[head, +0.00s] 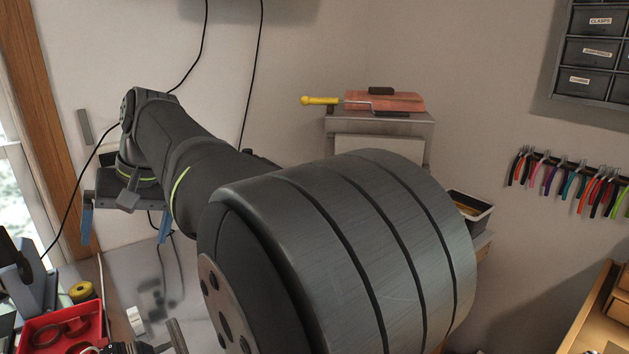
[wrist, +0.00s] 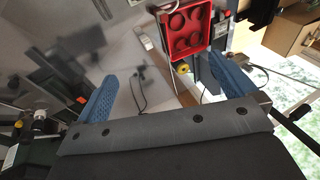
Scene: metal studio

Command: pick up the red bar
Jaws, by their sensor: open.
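I cannot make out a red bar for certain in either view. My gripper (head: 125,222) hangs at the left in the head view, with its two blue fingers spread apart. In the wrist view my gripper (wrist: 162,70) is open, and nothing is between the fingers. A small orange-red patch (wrist: 82,99) shows beside the left finger in the wrist view, too small to identify. My arm hides much of the bench in the head view.
A red tray (head: 62,332) with round shapes inside stands at the lower left; it also shows in the wrist view (wrist: 186,52). A yellow roll (head: 81,291) lies beside it. A small pale block (head: 136,321) is nearby. The grey bench (head: 125,272) has some bare room.

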